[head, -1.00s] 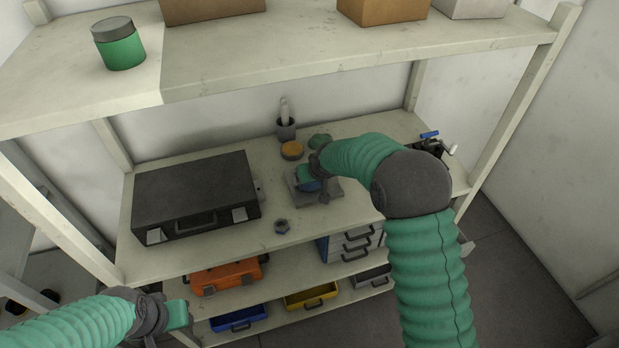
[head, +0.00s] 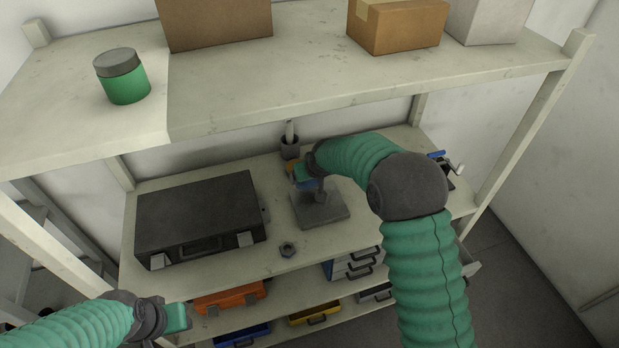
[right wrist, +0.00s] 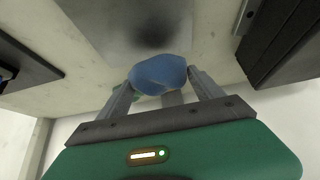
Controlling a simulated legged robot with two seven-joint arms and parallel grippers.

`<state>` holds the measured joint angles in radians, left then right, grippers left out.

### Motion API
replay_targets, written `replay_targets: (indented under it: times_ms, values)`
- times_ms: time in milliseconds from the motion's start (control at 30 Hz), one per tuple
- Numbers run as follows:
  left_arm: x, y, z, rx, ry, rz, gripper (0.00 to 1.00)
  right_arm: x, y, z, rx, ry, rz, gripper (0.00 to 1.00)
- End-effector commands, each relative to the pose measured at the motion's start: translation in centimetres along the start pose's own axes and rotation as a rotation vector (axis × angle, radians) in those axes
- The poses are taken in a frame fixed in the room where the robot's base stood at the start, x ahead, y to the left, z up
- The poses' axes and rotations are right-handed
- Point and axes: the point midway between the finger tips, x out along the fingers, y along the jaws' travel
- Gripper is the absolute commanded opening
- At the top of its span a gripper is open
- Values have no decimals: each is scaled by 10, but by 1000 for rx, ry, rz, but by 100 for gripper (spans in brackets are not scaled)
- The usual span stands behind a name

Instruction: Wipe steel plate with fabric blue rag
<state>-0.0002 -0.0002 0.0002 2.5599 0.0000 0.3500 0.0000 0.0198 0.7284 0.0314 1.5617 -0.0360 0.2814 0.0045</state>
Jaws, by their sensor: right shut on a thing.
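The steel plate (head: 325,209) is a flat grey square on the middle shelf, right of the black case. The blue rag (right wrist: 158,74) is bunched between the fingers of my right gripper (right wrist: 160,80), which is shut on it. In the head view the gripper (head: 306,180) and a bit of the rag (head: 308,186) are over the plate's far-left part. I cannot tell whether the rag touches the plate. The plate (right wrist: 85,22) also shows in the right wrist view, with a dark shadow by the rag. My left gripper (head: 177,317) is low at the left, its fingers unclear.
A black case (head: 195,215) stands left of the plate, and a nut (head: 287,249) lies in front. A dark cup (head: 290,147) stands behind. A vise-like tool (head: 445,165) is at the right. The upper shelf (head: 320,75) overhangs; drawers and bins sit below.

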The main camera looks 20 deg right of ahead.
Motion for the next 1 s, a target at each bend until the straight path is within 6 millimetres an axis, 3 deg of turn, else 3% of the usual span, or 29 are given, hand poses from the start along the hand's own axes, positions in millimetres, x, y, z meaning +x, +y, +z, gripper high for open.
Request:
replay_targets:
  times_ms: [433, 1000]
  values:
    - [-31, 0, -7, 0, 0, 0, 36, -34, 0, -24, 0, 0, 0, 38]
    - [-32, 0, -8, 0, 0, 0, 36, -35, 0, -26, 0, -1, 0, 38]
